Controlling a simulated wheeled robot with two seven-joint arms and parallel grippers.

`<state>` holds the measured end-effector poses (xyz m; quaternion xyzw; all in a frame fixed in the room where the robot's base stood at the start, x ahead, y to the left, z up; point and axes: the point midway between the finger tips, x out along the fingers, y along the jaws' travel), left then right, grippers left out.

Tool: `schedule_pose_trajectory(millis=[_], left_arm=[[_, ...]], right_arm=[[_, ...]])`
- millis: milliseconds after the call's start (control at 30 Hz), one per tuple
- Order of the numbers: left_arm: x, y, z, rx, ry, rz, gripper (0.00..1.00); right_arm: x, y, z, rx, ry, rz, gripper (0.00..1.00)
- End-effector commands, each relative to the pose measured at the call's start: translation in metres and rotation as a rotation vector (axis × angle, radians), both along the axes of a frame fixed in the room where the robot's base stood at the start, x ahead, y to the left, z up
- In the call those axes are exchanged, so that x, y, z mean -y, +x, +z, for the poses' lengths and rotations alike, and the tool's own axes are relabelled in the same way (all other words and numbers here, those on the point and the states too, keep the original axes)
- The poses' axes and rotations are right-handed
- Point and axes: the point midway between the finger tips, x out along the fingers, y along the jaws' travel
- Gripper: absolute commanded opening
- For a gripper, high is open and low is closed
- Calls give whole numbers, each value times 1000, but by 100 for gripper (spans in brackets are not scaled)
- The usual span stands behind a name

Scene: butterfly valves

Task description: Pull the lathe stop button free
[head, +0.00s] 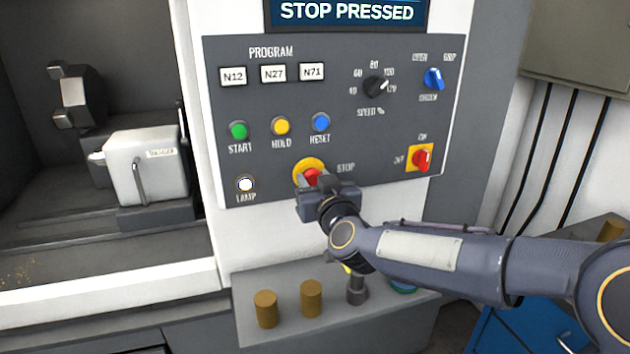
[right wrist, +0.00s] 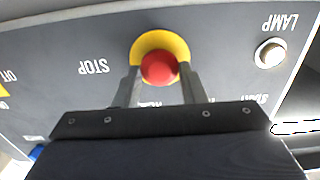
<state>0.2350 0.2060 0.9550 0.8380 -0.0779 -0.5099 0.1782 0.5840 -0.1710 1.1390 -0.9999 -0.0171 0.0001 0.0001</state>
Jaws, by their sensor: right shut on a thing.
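The red stop button (head: 312,177) sits on a yellow disc at the lower middle of the grey control panel, beside the word STOP. In the right wrist view the red button (right wrist: 159,67) shows upside down between my two fingertips, with the yellow ring (right wrist: 160,40) behind it. My right gripper (head: 314,181) is shut on the button, one finger on each side. The display (head: 347,12) above the panel reads STOP PRESSED. My left gripper is in neither view.
Green, yellow and blue buttons (head: 320,122) sit above the stop button. A white lamp (head: 245,184) is to its left, a red switch (head: 421,158) to its right. Below, brass cylinders (head: 266,309) stand on a grey ledge (head: 250,335). The lathe bay opens at the left.

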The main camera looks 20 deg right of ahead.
Motion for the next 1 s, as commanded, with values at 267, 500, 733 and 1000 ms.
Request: schedule_pose_trajectory(millis=[267,500,733,1000], left_arm=[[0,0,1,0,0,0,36],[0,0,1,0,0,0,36],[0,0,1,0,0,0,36],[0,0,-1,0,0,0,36]], right_arm=[[0,-9,0,-1,-1,0,0],[0,-8,0,-1,-1,0,58],[0,-9,0,0,0,0,58],[1,-43,1,3,-1,0,58]])
